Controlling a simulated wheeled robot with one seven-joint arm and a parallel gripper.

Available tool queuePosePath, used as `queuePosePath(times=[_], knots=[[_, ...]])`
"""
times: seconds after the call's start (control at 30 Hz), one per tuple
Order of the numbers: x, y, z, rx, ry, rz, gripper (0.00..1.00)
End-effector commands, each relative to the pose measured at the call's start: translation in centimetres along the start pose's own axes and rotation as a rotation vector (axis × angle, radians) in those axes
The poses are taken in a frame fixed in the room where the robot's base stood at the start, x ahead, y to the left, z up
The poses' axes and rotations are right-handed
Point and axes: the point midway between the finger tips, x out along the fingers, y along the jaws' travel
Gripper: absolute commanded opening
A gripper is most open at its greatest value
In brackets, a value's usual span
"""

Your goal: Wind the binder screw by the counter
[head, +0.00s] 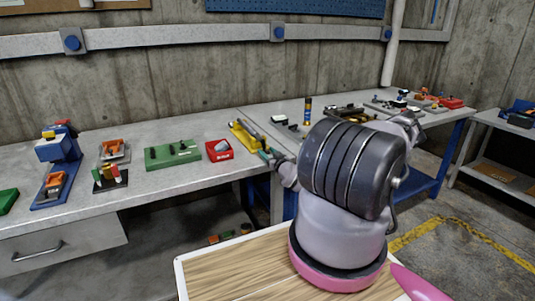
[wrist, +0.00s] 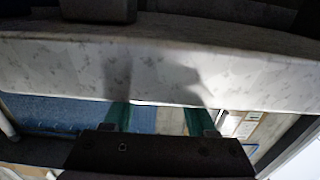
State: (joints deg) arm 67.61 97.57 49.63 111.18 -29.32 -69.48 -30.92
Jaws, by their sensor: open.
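A long yellow fixture (head: 245,138) with a grey bar along it lies at the front right of the left workbench (head: 120,204). It may be the binder, but I cannot make out a screw on it. My gripper (head: 269,156) is at the near end of this fixture, by the bench's front edge, partly hidden by my arm. In the wrist view my gripper (wrist: 155,112) shows two teal fingers spread apart, with nothing between them. A pale speckled slab edge (wrist: 160,72) crosses that view with a shadow on it. The wrist view shows no screw.
A red box (head: 218,150) and a green block (head: 172,155) stand left of the yellow fixture. A dark-topped cylinder (head: 307,111) stands behind, and several devices crowd the right bench. Bare bench top lies behind the red box. A blue lower shelf (head: 405,184) is under the right bench.

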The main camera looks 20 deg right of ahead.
Motion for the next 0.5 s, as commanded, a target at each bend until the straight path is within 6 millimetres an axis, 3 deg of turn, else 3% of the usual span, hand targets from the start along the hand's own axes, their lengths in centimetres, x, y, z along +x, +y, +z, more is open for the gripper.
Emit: queuePosePath(times=[0.07,0.2,0.37,0.5], knots=[[-0.02,0.0,0.0,0.0,0.0,0.0,0.57],[-0.03,0.01,0.01,0.0,0.0,0.0,0.03],[-0.04,-0.01,0.02,0.006,0.0,0.0,0.0],[-0.05,-0.46,0.09,0.106,0.0,0.0,0.0]])
